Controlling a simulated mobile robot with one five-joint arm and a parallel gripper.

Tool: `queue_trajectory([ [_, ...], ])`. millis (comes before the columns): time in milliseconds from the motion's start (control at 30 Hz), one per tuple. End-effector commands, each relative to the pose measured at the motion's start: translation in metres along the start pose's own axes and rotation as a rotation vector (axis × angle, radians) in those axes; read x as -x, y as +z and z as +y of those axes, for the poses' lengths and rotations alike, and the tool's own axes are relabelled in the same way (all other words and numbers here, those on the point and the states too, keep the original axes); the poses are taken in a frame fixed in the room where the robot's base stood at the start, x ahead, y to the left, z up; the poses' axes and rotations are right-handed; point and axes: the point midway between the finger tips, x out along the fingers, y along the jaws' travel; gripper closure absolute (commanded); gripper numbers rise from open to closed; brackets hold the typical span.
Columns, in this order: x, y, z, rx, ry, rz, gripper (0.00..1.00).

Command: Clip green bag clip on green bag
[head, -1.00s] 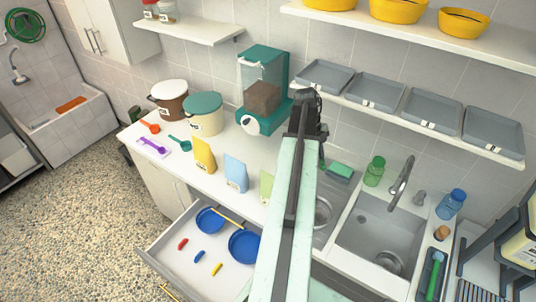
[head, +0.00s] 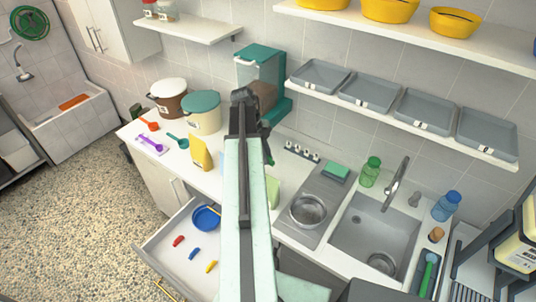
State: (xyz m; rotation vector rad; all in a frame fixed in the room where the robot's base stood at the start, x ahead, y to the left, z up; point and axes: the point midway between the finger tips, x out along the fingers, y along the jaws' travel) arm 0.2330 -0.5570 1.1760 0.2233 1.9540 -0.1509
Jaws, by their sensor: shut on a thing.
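My gripper (head: 265,146) is over the counter, mostly hidden behind my own arm. It is shut on the green bag clip (head: 269,158), of which only a small dark green part shows beside the arm. The pale green bag (head: 273,191) stands upright on the counter near its front edge, partly covered by the arm. The gripper and clip appear above and behind the bag in the picture; the exact gap cannot be told.
A yellow bag (head: 201,153) stands to the left; a blue bag is nearly all hidden by my arm. The open drawer (head: 160,246) holds red, blue and yellow clips and a blue bowl (head: 207,217). A teal dispenser (head: 262,70) stands behind. The sink (head: 375,235) is right.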

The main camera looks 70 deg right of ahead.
Motion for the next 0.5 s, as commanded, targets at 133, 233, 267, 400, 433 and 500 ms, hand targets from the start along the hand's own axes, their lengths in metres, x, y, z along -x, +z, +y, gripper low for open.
queue_trajectory([
  [133, -0.011, 0.001, -0.003, -0.006, 0.003, 0.0, 1.0],
  [233, -0.021, 0.004, -0.004, -0.008, 0.003, 0.0, 1.0],
  [267, -0.024, 0.005, -0.004, -0.009, 0.004, 0.0, 1.0],
  [400, -0.04, 0.011, -0.005, -0.011, 0.004, 0.0, 1.0],
  [433, -0.043, 0.012, -0.005, -0.011, 0.004, 0.0, 1.0],
  [500, -0.051, 0.015, -0.005, -0.011, 0.005, 0.0, 1.0],
])
